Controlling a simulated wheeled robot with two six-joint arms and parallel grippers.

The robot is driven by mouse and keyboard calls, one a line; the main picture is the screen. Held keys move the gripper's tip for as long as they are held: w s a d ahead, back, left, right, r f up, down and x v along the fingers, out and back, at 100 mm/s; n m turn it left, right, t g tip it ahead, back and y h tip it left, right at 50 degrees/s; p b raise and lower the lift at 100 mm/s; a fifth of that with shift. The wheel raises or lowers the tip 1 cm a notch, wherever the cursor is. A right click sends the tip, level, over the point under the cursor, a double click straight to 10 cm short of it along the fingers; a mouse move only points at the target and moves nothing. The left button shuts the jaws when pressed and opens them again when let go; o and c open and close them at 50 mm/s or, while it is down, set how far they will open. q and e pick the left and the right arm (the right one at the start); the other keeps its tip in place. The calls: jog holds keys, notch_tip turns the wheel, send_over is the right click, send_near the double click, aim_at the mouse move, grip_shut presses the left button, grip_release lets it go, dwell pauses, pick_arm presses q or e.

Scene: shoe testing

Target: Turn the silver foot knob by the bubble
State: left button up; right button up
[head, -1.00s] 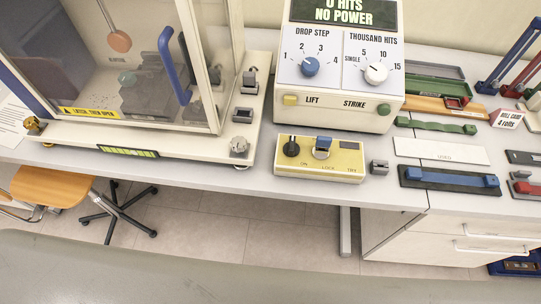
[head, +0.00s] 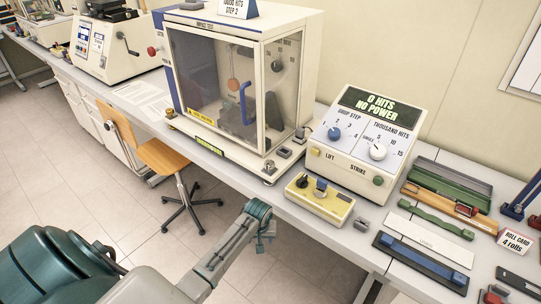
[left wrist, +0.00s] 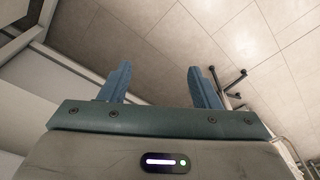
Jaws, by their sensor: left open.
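The silver foot knob (head: 269,168) sits at the front right corner of the white base of the glass-fronted test cabinet (head: 240,95). The green bubble level (head: 210,147) is set in the front edge of that base, left of the silver knob. A brass-coloured knob (head: 170,112) is at the base's left front corner. My left gripper (head: 264,248) is in front of and below the bench edge, apart from the knob. In the left wrist view its two blue fingers (left wrist: 160,82) are spread with nothing between them, over the floor. My right gripper is not visible.
A yellow switch box (head: 320,203) stands right of the silver knob, near the bench edge. The control box (head: 362,145) is behind it. An orange chair (head: 163,157) stands in front of the bench. The floor (head: 110,190) left of my arm is clear.

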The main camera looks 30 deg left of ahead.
pick_arm(q)
jog(key=w+r+n+p, duration=0.1)
jog(key=w+r, duration=0.2)
jog(key=r, duration=0.7)
jog(key=w+r+n+p, duration=0.1)
jog(key=w+r+p, duration=0.15)
jog(key=r, duration=0.75)
notch_tip(320, 180, up, 8)
jog(key=r+n+g+h+b, duration=0.1)
jog(key=n+b, duration=0.3)
jog(key=n, duration=0.2)
send_over(269, 163)
jog(key=shift+f, duration=0.25)
jog(key=shift+f+p, duration=0.45)
jog(key=shift+p, duration=0.55)
notch_tip(269, 163, down, 5)
jog(key=shift+f+p, duration=0.2)
jog(key=shift+p, duration=0.7)
jog(key=shift+w+f, duration=0.1)
jog(key=shift+f, duration=0.5)
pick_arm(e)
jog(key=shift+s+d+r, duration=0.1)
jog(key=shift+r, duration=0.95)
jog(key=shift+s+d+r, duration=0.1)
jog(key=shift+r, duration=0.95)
pick_arm(q)
jog(key=c, duration=1)
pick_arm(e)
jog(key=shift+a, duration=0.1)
